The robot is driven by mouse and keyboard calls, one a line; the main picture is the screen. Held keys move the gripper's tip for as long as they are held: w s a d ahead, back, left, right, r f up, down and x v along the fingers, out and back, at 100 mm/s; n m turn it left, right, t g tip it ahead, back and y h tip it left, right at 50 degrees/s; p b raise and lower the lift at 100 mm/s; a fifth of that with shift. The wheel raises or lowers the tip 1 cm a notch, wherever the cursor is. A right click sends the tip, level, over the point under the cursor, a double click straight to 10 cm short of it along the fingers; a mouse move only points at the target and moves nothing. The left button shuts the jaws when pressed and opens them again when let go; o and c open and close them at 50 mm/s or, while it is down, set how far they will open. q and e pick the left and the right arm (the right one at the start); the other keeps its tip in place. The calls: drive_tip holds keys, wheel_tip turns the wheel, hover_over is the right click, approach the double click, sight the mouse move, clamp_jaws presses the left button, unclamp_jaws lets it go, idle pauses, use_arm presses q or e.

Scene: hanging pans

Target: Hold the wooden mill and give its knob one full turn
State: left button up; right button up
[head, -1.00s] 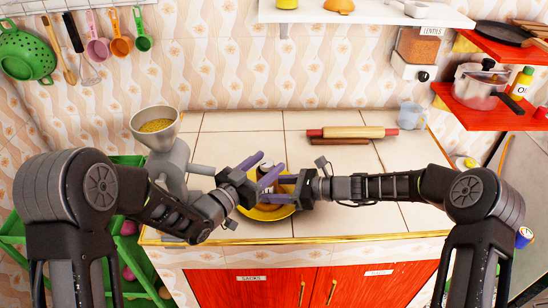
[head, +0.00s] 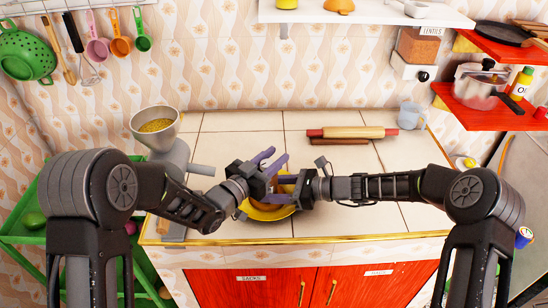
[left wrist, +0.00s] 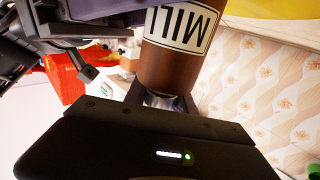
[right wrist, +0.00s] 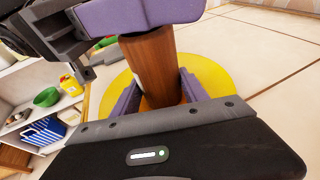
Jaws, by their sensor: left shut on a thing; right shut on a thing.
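The wooden mill shows in the left wrist view (left wrist: 168,68) as a brown cylinder with a white MILL label, upside down in that picture. It also shows in the right wrist view (right wrist: 150,62) as a brown body. My right gripper (head: 288,184) is shut on this body, with a purple finger on each side. My left gripper (head: 276,158) is shut on the silvery knob (left wrist: 160,98) at the mill's end; its fingers hide most of the knob. In the head view the two grippers cover nearly all of the mill.
A yellow plate (head: 265,213) lies on the tiled counter (head: 340,215) under the grippers. A grey grinder with a grain-filled funnel (head: 155,125) stands close to my left arm. A rolling pin (head: 352,132) lies behind. The counter's right part is mostly clear.

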use_arm(q)
clamp_jaws()
drive_tip(key=shift+g+h, duration=0.3)
drive_tip(key=shift+h, duration=0.1)
drive_tip(key=shift+s+d+m+g+h, duration=0.15)
drive_tip(key=shift+m+g+h, duration=0.45)
drive_tip(key=shift+m+g, duration=0.15)
drive_tip(key=shift+s+d+m+g+h, duration=0.1)
drive_tip(key=shift+m+g+h, duration=0.5)
drive_tip(key=shift+m+g, duration=0.15)
drive_tip(key=o, duration=0.8)
unclamp_jaws()
drive_tip(key=shift+c, duration=0.2)
drive_tip(key=shift+r, duration=0.15)
wheel_tip(320, 180, up, 10)
